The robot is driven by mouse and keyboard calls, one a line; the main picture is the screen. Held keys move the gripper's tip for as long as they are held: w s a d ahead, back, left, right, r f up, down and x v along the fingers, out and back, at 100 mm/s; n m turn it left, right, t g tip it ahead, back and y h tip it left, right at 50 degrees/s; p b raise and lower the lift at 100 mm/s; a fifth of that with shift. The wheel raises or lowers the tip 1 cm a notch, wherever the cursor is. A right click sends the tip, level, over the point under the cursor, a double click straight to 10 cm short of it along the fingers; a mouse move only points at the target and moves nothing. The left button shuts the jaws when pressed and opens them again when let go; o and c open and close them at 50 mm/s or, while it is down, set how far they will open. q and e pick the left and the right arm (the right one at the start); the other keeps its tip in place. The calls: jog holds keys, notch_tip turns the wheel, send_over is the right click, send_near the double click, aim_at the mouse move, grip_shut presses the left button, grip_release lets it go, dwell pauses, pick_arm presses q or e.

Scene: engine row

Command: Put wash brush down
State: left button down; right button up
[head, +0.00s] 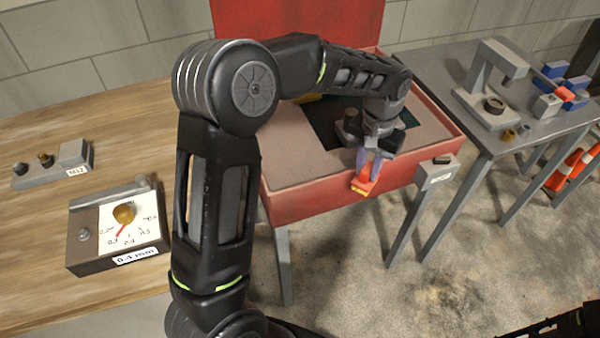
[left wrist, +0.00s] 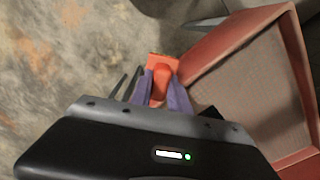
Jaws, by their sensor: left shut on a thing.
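The wash brush (head: 362,186) shows as a small red-orange piece with a yellow edge. My left gripper (head: 368,168), with purple fingers, is shut on it. In the head view the brush hangs in front of the near right wall of the red wash tray (head: 310,197). In the left wrist view the brush (left wrist: 159,72) sits between the fingers (left wrist: 160,88), beside the tray rim (left wrist: 232,47). I cannot tell whether the brush touches the tray. A grey bracket (head: 433,180) with a small dark piece on top stands right of the brush. My right gripper is not in view.
A wooden bench (head: 70,130) at left holds a gauge box (head: 115,228) and a grey block marked M12 (head: 55,165). A grey metal table (head: 490,130) at right holds a press (head: 492,85) and blue bins (head: 570,82). Open concrete floor (head: 440,270) lies in front.

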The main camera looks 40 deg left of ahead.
pick_arm(q)
jog(key=shift+a, duration=0.1)
pick_arm(e)
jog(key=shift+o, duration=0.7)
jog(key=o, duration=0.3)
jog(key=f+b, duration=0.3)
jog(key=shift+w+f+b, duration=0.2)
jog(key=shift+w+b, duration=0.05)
jog(key=shift+b, duration=0.1)
pick_arm(q)
jog(key=s+a+r+n+b, duration=0.1)
jog(key=s+a+r+n, duration=0.1)
jog(key=a+n, duration=0.3)
jog(key=s+a+r+n+b, duration=0.1)
jog(key=a+r+n, duration=0.4)
jog(key=a, duration=0.7)
jog(key=shift+s+r+n, duration=0.15)
jog(key=shift+s+n, duration=0.35)
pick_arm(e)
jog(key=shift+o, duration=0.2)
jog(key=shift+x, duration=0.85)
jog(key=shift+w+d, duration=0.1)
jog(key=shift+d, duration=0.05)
